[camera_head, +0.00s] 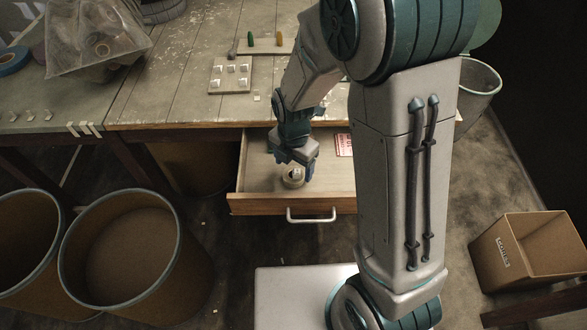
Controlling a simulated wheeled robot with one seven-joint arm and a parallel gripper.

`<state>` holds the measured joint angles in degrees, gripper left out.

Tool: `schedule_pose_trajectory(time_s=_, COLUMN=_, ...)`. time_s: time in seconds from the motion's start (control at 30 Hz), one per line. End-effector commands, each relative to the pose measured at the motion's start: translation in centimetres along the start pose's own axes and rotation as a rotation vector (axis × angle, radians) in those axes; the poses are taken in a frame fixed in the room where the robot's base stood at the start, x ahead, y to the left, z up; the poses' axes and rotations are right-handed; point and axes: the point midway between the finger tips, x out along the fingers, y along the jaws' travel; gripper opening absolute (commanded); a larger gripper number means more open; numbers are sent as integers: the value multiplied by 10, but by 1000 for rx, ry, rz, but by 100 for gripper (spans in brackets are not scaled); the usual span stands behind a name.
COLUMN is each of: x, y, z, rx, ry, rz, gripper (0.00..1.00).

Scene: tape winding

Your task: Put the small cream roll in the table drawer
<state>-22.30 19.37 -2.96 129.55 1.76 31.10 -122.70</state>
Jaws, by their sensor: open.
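The small cream roll (293,177) sits inside the open table drawer (258,197), near its front middle. The drawer is pulled out from under the wooden worktable and has a pale bar handle (311,217) on its front. My gripper (300,168) is open and points down into the drawer, right at the roll. The fingers partly hide the roll, and I cannot tell whether they touch it. My arm covers the drawer's right end.
A red-and-white card (343,145) lies in the drawer's back right. Round bins (128,255) stand on the floor at left, a cardboard box (530,250) at right. A clear plastic bag (97,38) and a small board with pale blocks (231,78) are on the tabletop.

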Motion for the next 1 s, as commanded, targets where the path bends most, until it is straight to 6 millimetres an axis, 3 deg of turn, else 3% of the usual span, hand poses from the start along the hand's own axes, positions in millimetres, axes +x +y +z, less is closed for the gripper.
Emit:
schedule_pose_trajectory(time_s=0.1, x=-31, y=1, z=1, rx=2, ry=-2, rz=6, gripper=73)
schedule_pose_trajectory(time_s=0.3, x=-68, y=0, z=0, rx=0, ry=-1, rz=2, gripper=73)
schedule_pose_trajectory(time_s=0.43, x=-81, y=0, z=0, rx=1, ry=-1, rz=2, gripper=73)
schedule_pose_trajectory(time_s=0.67, x=-89, y=-2, z=0, rx=21, ry=-1, rz=1, gripper=73)
schedule_pose_trajectory(time_s=0.83, x=-103, y=-18, z=5, rx=244, ry=-9, rz=19, gripper=73)
schedule_pose_trajectory(time_s=1.0, x=-128, y=-49, z=8, rx=673, ry=-15, rz=54, gripper=73)
